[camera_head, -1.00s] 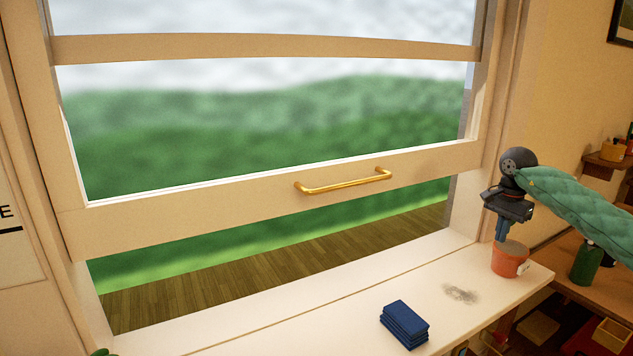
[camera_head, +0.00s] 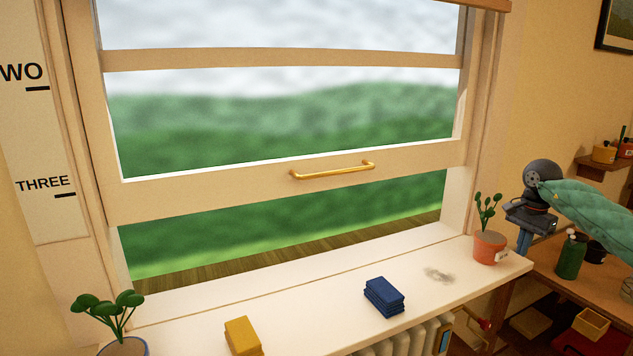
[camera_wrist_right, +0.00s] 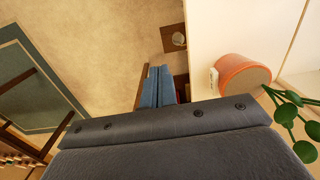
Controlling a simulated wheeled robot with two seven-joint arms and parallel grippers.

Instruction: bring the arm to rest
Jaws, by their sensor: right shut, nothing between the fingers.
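My right gripper (camera_head: 524,242) is at the right of the head view, its blue fingers together and pointing down. It is to the right of the orange plant pot (camera_head: 489,248) and apart from it, beside the end of the sill. In the right wrist view the blue fingers (camera_wrist_right: 155,88) lie side by side with nothing between them, and the orange pot (camera_wrist_right: 240,76) with its green leaves is to their right. My left gripper does not show.
The white sill (camera_head: 325,290) holds a blue folded cloth stack (camera_head: 384,297), a yellow block (camera_head: 243,336) and a dark smudge (camera_head: 438,275). A second plant (camera_head: 108,308) stands at the left. The sash window with its brass handle (camera_head: 333,171) is partly raised. A green bottle (camera_head: 570,255) stands on the desk at right.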

